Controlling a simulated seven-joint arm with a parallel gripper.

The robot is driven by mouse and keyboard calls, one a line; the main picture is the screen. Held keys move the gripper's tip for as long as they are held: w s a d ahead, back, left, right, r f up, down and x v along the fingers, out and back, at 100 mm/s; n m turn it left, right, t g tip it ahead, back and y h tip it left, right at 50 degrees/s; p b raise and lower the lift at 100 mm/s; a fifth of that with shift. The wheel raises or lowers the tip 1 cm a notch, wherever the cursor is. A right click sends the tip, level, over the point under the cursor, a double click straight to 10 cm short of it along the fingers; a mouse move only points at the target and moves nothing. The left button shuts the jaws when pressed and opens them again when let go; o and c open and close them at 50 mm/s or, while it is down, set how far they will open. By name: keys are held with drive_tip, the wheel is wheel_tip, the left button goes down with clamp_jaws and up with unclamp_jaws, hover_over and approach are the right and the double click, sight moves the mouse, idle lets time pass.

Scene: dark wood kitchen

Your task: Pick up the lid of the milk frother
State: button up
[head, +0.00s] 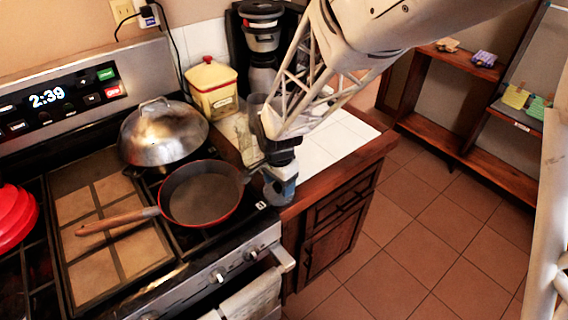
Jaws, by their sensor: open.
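My gripper (280,186) points down at the right edge of the stove, beside the front left corner of the white-tiled counter. It is open; its fingertips are small and hard to make out. I cannot single out the milk frother or its lid for sure. A grey, see-through container (256,104) stands on the counter behind my wrist, partly covered by it, and I cannot tell whether it is the frother. I see nothing clearly held in the gripper.
A red-rimmed pan (202,194) with a wooden handle sits just left of my gripper. A domed metal lid (163,134) is behind it. A yellow canister (212,88) and a black coffee maker (262,40) stand at the back. The white-tiled counter (345,138) is clear on the right.

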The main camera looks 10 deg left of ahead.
drive_tip(key=shift+c, duration=0.2)
drive_tip(key=c, duration=1)
drive_tip(key=shift+r, duration=0.1)
drive_tip(key=shift+r, duration=4.9)
